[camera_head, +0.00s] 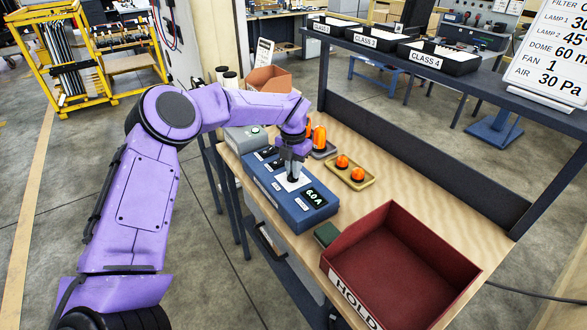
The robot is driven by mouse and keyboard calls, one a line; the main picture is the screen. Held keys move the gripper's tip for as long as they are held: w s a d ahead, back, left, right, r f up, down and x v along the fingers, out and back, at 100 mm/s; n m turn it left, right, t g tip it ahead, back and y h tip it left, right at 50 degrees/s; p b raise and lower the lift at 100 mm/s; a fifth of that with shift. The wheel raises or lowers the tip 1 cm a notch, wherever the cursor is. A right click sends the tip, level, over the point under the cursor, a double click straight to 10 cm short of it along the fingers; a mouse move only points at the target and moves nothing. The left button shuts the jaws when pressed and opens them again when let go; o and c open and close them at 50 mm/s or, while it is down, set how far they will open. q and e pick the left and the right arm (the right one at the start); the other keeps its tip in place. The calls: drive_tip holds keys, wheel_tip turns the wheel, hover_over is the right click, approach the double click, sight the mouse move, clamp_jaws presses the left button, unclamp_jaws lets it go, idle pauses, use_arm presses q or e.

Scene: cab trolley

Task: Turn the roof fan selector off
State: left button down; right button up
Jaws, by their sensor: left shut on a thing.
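A blue control box (315,213) stands on the wooden bench, with dark switches (267,153) and small white labels along its top. My left gripper (292,178) points down at a white plate on the box top, just left of the display. It is shut on the roof fan selector there. The fingers hide the knob, so its setting cannot be read. My right gripper is not in view.
A tan tray (349,172) with orange domes sits behind the box. Further back are a brown bin (270,79) and a shelf with black class trays (440,57).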

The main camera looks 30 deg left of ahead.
use_arm(q)
drive_tip(key=shift+f+n+b, duration=0.2)
drive_tip(key=shift+n+b, duration=0.6)
drive_tip(key=shift+b, duration=0.05)
drive_tip(key=shift+n+b, duration=1.1)
drive_tip(key=shift+n, duration=0.1)
drive_tip(key=n+b, duration=0.2)
drive_tip(key=n, duration=0.1)
drive_tip(key=shift+a, duration=0.1)
drive_tip(key=shift+r+n+b, duration=0.2)
drive_tip(key=shift+n+b, duration=0.75)
drive_tip(key=shift+n, duration=0.05)
drive_tip(key=shift+a, duration=0.1)
